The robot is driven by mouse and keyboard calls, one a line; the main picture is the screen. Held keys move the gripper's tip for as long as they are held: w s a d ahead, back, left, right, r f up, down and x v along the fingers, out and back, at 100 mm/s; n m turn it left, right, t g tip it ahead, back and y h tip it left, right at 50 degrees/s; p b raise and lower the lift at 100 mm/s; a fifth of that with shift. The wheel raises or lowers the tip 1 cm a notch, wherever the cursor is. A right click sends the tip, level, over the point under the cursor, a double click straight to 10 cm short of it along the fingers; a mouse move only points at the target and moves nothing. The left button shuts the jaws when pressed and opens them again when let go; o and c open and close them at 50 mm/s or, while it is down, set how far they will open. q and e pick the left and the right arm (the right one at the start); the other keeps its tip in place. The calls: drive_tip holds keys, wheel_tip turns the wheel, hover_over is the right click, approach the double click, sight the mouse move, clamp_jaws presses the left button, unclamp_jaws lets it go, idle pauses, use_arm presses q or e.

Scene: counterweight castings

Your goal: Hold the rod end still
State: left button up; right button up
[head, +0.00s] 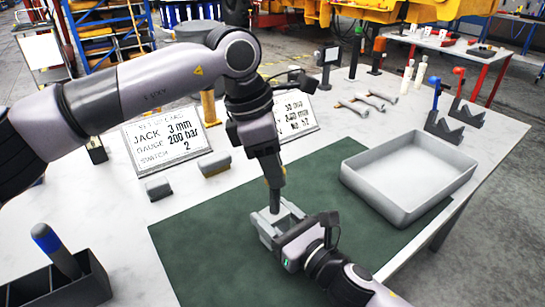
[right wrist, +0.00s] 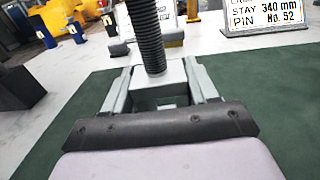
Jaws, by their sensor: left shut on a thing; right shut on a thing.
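A grey fork-like block, which looks like the rod end (right wrist: 160,88), is low over or on the green mat; any gap beneath is hidden. My right gripper (head: 281,224) is shut on it, one finger on each side, as the right wrist view (right wrist: 160,92) shows. A dark threaded rod (right wrist: 147,35) stands nearly upright, its lower end at the top of the block. I cannot tell how far it goes in. My left gripper (head: 273,181) is above, pointing down, shut on the rod (head: 275,201). The rod's upper part is hidden by this gripper.
A green mat (head: 200,255) covers the middle of the white table. A grey tray (head: 410,175) is on the right, empty. Sign cards (head: 167,143), small grey blocks (head: 158,188), wrenches (head: 366,102) and V-shaped stands (head: 445,125) are farther back. A dark bin (head: 60,285) is front left.

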use_arm(q)
drive_tip(key=shift+f, duration=0.25)
drive_tip(key=shift+f, duration=0.55)
idle(0.4)
drive_tip(key=m+g, duration=0.1)
drive_tip(key=m, duration=0.2)
drive_tip(key=m+g, duration=0.1)
drive_tip(key=m, duration=0.3)
drive_tip(key=shift+w, duration=0.1)
drive_tip(key=m+y, duration=0.1)
drive_tip(key=m, duration=0.3)
drive_tip(key=shift+w+d+g, duration=0.1)
drive_tip(key=shift+g, duration=0.3)
drive_tip(key=m+y, duration=0.1)
drive_tip(key=m, duration=0.5)
drive_tip(key=m+y, duration=0.1)
drive_tip(key=m, duration=0.2)
drive_tip(key=shift+d+m+g+y, duration=0.15)
drive_tip(key=shift+m+g+y, duration=0.15)
drive_tip(key=m+y, duration=0.1)
drive_tip(key=m, duration=0.5)
drive_tip(key=shift+m+y, duration=0.3)
drive_tip(key=shift+y, duration=0.1)
